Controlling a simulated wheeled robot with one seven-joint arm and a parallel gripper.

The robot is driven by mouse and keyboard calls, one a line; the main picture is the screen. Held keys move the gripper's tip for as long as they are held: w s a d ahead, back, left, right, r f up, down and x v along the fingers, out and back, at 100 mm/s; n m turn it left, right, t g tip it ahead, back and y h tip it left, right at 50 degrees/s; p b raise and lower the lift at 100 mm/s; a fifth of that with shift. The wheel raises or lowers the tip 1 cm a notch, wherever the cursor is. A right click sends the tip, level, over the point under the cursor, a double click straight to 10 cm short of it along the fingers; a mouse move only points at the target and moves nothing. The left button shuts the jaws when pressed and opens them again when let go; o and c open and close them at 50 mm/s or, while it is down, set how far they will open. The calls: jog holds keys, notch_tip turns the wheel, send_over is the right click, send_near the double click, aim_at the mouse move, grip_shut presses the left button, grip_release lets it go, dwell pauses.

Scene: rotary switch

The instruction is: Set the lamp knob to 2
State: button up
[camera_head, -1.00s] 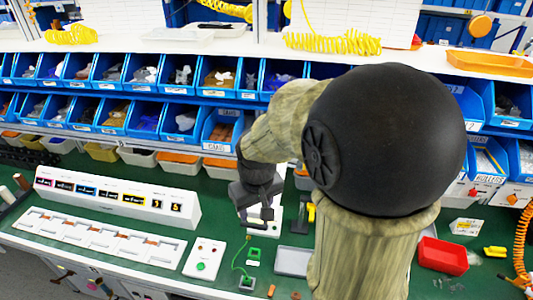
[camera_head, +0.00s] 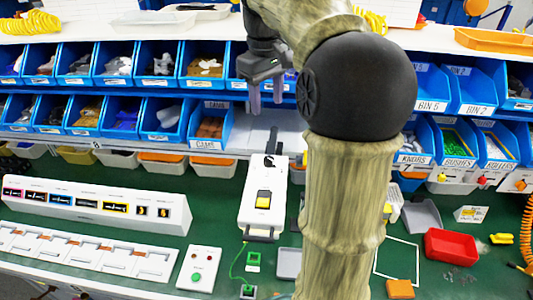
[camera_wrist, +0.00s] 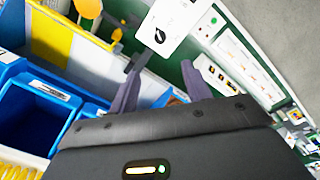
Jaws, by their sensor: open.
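A white box (camera_head: 253,218) with a round black knob (camera_head: 269,161) near its back end stands on the green bench. A yellow rocker sits on its front part. The black knob (camera_wrist: 160,36) also shows in the wrist view on its white panel, beyond my fingers; its exact setting is too small to read. My gripper (camera_head: 266,98) is open and empty. It hangs above and behind the knob, in front of the blue bins, clear of the box. Its two purple-grey fingers (camera_wrist: 160,78) show apart in the wrist view.
Blue bins (camera_head: 118,65) fill the rack behind. A long white panel with several small displays (camera_head: 95,206) lies at left, with a white panel bearing a green button (camera_head: 199,270) nearer. A red tray (camera_head: 450,251) is at right. My arm hides part of the bench.

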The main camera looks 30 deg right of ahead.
aim_at(269, 159)
jog(key=f+p, duration=0.1)
jog(key=f, duration=1)
jog(key=f+p, duration=0.1)
jog(key=f, duration=0.5)
jog(key=shift+w+d+f+p, duration=0.1)
jog(key=shift+d+f+p, duration=0.1)
jog(key=shift+d+p, duration=0.1)
jog(key=c, duration=1)
